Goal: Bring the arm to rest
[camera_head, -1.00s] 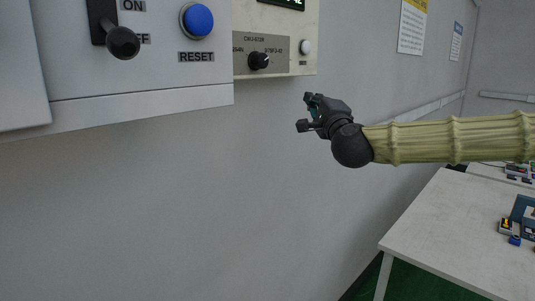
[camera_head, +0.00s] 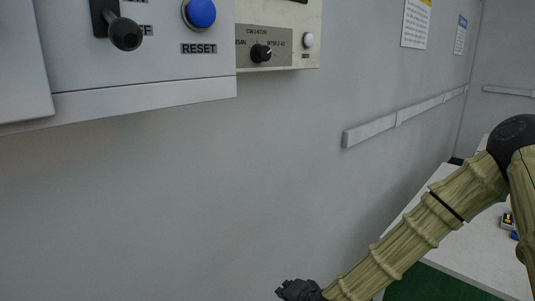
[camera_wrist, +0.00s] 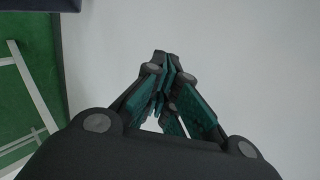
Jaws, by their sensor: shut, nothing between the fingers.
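My gripper (camera_head: 292,291) is at the bottom edge of the head view, partly cut off, low in front of the grey wall. My arm, in a ribbed yellow-green sleeve, runs from it up to a dark joint at the right edge. In the wrist view my gripper (camera_wrist: 164,62) has its teal-padded fingers together at the tips, with nothing between them. It is well below the control panel (camera_head: 140,98) and touches nothing that I can see.
A white table (camera_head: 470,262) with small items stands at the right, partly behind my arm. A rail (camera_head: 370,131) runs along the wall. Green floor (camera_wrist: 35,75) shows in the wrist view.

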